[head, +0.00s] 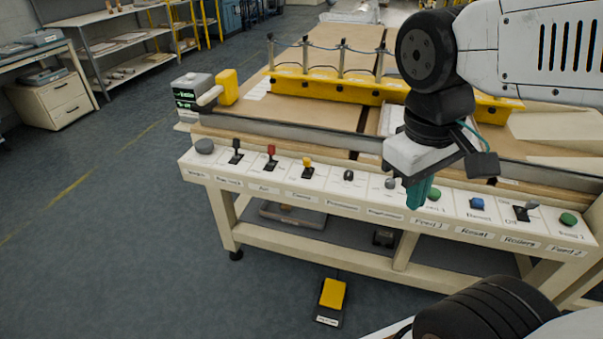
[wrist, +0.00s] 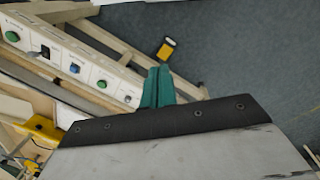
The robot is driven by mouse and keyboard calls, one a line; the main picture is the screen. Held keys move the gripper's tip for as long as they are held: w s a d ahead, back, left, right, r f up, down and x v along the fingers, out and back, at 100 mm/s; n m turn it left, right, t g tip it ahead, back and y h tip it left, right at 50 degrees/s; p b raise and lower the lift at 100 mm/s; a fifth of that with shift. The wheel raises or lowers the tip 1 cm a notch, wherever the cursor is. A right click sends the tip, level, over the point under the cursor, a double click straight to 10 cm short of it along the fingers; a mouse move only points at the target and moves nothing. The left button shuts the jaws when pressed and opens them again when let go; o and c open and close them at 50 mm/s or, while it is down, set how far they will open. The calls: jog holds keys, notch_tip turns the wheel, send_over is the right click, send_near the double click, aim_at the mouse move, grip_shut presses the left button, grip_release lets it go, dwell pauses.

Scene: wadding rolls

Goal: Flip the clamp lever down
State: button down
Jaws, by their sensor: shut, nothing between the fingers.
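The yellow-tipped lever (head: 307,163) stands up from a dark base on the white control panel, left of centre in the head view. The small label below it seems to read "Clamp". My gripper (head: 418,196) has teal fingers, shut and empty. It hangs in front of the panel's right half, near the Feed 1 button, well to the right of the yellow lever. In the wrist view the shut fingers (wrist: 158,88) point toward the floor beside the panel edge. I cannot make out the yellow lever in the wrist view.
A red lever (head: 271,154) and a black lever (head: 236,149) stand left of the yellow one. To its right are a dark toggle (head: 348,175), a green button (head: 433,193) and a blue button (head: 477,203). A yellow pedal (head: 333,293) lies on the floor.

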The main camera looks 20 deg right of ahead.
aim_at(305, 164)
jog(key=w+d+f+n+g+h, duration=0.2)
jog(key=w+d+f+n+h, duration=0.1)
jog(key=w+n+h, duration=0.35)
jog(key=w+d+f+n+g+h, duration=0.25)
jog(key=w+n+h, duration=0.25)
jog(key=n, duration=0.3)
jog(key=w+a+f+n+t+h, duration=0.5)
jog(key=w+f+n+t+h, duration=0.15)
jog(key=w+n, duration=0.45)
jog(key=w+a+f+n+t+y, duration=0.2)
jog(key=a+f+n+t+y, duration=0.1)
jog(key=a+f+n+t, duration=0.3)
jog(key=w+a+f+n+t+y, duration=0.2)
jog(key=a+f+n+t, duration=0.5)
jog(key=n, duration=0.6)
notch_tip(305, 164, down, 4)
jog(key=t+y, duration=0.1)
jog(key=t, duration=0.1)
jog(key=shift+t, duration=0.4)
jog(key=shift+w+d+r+n, duration=0.1)
jog(key=shift+w+n, duration=0.05)
jog(key=shift+n, duration=0.1)
jog(key=x, duration=1.4)
jog(key=shift+w+y, duration=0.1)
jog(key=shift+y, duration=0.2)
